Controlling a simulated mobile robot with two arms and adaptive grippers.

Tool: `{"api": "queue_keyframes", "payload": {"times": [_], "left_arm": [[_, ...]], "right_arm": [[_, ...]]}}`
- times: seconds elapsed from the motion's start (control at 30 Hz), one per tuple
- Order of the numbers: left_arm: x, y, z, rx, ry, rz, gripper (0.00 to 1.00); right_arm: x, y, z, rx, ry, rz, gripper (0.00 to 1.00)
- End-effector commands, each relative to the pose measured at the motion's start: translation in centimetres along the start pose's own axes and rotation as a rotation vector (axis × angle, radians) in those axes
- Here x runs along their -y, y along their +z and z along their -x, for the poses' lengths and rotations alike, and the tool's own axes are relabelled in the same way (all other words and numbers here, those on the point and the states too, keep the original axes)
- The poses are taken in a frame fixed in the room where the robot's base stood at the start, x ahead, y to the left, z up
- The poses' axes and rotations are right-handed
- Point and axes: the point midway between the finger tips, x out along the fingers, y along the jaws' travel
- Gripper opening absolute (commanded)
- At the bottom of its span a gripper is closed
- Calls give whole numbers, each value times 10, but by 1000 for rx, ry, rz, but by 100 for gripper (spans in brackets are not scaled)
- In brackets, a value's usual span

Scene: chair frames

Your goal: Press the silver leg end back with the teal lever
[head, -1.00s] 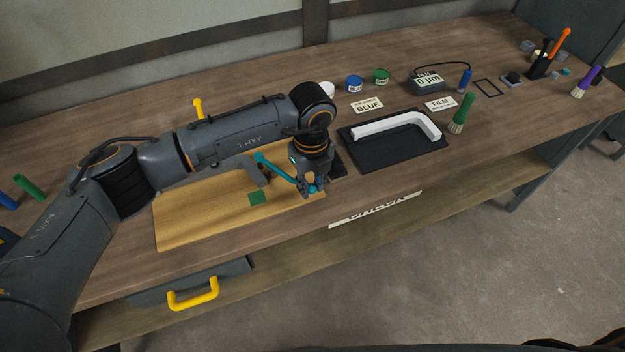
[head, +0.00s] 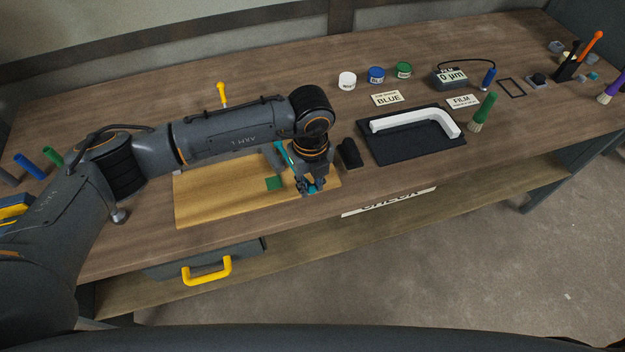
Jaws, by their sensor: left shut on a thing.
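My left gripper (head: 313,188) points down at the front right part of the light wooden board (head: 215,195). It is shut on the teal lever (head: 282,152). Much of the lever is hidden behind the gripper and wrist; a teal stretch shows left of the wrist, and a little teal shows at the fingertips. A grey angled piece (head: 271,157) stands on the board just left of the lever. I cannot tell whether it is the silver leg end, or whether the lever touches it. My right gripper is not in view.
A green square (head: 273,183) lies on the board. A black block (head: 350,153) stands right of my wrist. A black tray (head: 390,150) holds a white bent piece (head: 420,122). Paint pots, cards, a gauge (head: 450,78) and brushes stand further right. A drawer with a yellow handle (head: 207,271) is below.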

Motion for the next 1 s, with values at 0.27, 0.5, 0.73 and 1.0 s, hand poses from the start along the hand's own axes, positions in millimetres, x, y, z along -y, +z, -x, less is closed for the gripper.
{"api": "queue_keyframes", "payload": {"times": [0.27, 0.5, 0.73, 1.0], "left_arm": [[-13, 2, 1, 0, 0, 1, 6], [-30, 4, 1, 1, 2, 2, 6], [-46, 5, 0, 0, 3, 2, 6], [-51, 5, 0, 0, 3, 1, 6]], "right_arm": [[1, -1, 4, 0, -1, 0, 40], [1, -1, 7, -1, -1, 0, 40], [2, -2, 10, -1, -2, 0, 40], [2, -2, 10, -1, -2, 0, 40]]}}
